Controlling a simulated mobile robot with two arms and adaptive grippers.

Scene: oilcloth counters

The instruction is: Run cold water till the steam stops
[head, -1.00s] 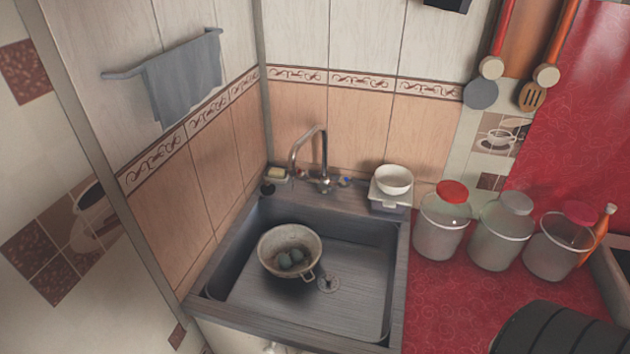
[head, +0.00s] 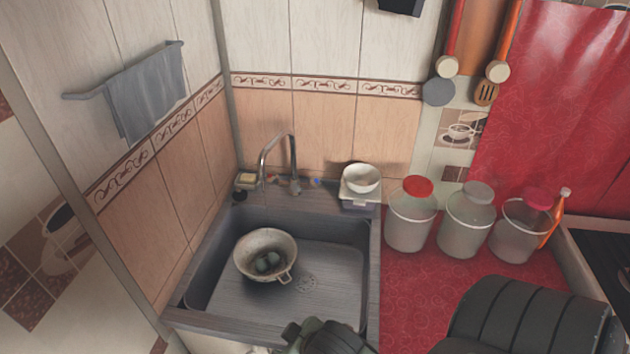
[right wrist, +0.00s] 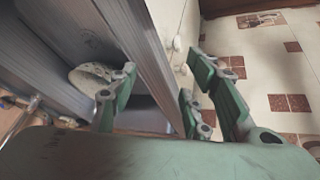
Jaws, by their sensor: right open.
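A curved metal faucet (head: 281,160) stands at the back of the grey sink (head: 335,300). Small red and blue marks show beside its base; no water stream or steam is visible. A pale colander or pot (head: 265,243) sits in the left part of the sink with several dark round items (head: 268,262) in it. My right gripper enters at the bottom of the head view, in front of the sink, only partly in frame. In the right wrist view my right gripper (right wrist: 157,98) is open and empty near the sink's front edge, with the pale pot (right wrist: 88,78) beyond one finger. My left gripper does not show.
A white bowl (head: 361,178) stands on a small box at the sink's back right corner. Three lidded jars (head: 411,222) and an orange bottle (head: 556,218) line the red counter (head: 415,290). A grey towel (head: 147,90) hangs on the left wall.

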